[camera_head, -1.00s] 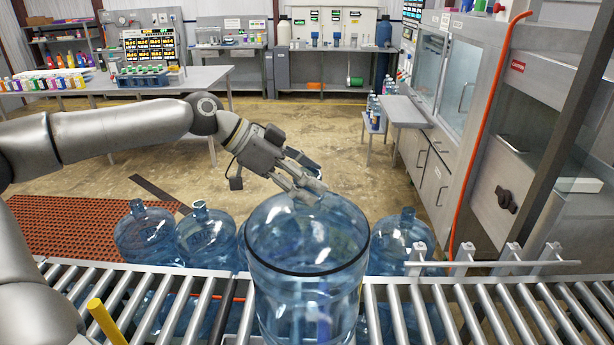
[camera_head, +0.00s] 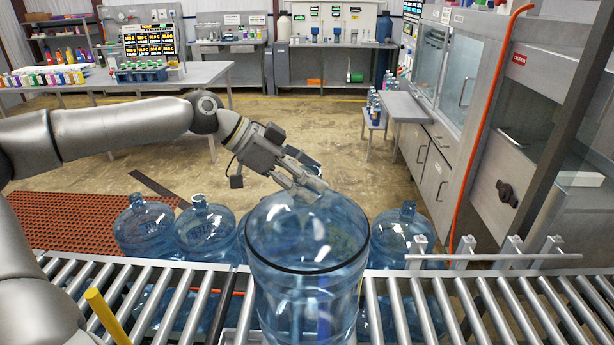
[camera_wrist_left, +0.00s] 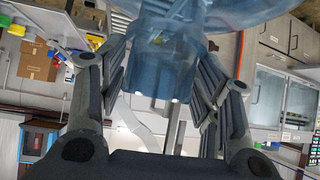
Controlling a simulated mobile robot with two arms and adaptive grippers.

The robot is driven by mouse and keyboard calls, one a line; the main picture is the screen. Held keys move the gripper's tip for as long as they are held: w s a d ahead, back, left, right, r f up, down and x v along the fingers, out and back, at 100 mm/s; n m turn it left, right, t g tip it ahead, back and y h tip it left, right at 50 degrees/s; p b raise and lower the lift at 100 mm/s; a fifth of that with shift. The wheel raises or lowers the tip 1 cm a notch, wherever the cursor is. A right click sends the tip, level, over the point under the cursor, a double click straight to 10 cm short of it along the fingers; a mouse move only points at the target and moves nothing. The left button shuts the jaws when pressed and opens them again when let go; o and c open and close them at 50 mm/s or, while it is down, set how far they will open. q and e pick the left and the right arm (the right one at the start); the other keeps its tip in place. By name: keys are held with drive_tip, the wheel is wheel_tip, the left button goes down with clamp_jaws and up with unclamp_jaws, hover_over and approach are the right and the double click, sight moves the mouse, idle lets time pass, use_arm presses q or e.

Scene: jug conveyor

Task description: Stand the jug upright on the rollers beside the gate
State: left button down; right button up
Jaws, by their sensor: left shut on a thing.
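A large clear blue jug (camera_head: 307,255) fills the lower middle of the head view and looks upright. My left gripper (camera_head: 308,190) is shut on it at the top. In the left wrist view the jug's neck (camera_wrist_left: 160,75) sits between the two fingers of this gripper (camera_wrist_left: 162,92). The jug's bottom is cut off by the head view's lower edge, so I cannot tell whether it touches anything. The rollers (camera_head: 492,310) run left and right of the jug. A metal rail with short posts (camera_head: 490,257), possibly the gate, stands at the right. My right gripper is not in view.
Several other blue jugs (camera_head: 205,232) stand beyond the rollers, one (camera_head: 402,240) right of the held jug. A yellow post (camera_head: 107,317) rises at the near left. The rollers right of the held jug look clear. A cabinet (camera_head: 510,190) stands at the far right.

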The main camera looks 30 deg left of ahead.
use_arm(q)
drive_tip(key=shift+c, duration=1.8)
unclamp_jaws()
drive_tip(key=shift+s, duration=0.1)
drive_tip(key=shift+f, duration=0.1)
drive_tip(key=shift+s+a+r, duration=0.3)
drive_tip(key=shift+a+r, duration=0.1)
drive_tip(key=shift+r, duration=0.15)
drive_tip(key=v, duration=1)
drive_tip(key=shift+s+a+r, duration=0.2)
drive_tip(key=shift+a, duration=0.05)
